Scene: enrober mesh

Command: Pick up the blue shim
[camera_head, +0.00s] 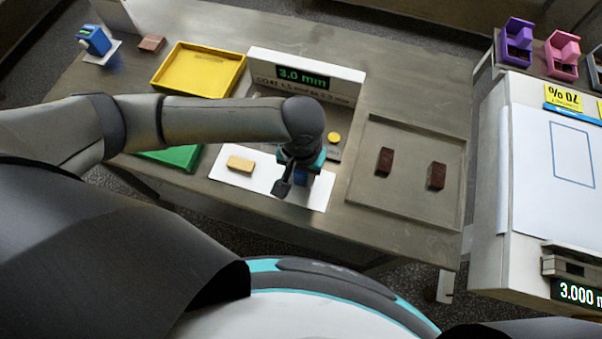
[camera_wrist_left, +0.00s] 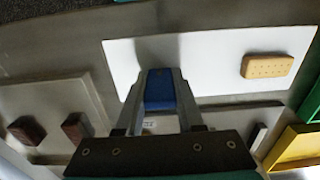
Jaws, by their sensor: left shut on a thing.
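My left gripper (camera_head: 297,176) is over the white mat (camera_head: 262,186) on the steel table, and my arm hides part of it in the head view. In the left wrist view the blue shim (camera_wrist_left: 160,88) sits between the two fingers of the left gripper (camera_wrist_left: 160,100), which are shut on it. A bit of blue also shows under the gripper in the head view. I cannot tell whether the shim touches the mat. My right gripper is not in view.
A tan biscuit (camera_head: 241,164) lies on the mat, left of the gripper. A steel tray (camera_head: 406,200) with two brown bars is to the right. A gauge reading 3.0 mm (camera_head: 303,78) stands behind. A yellow tray (camera_head: 199,70) and green tray (camera_head: 172,157) are left.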

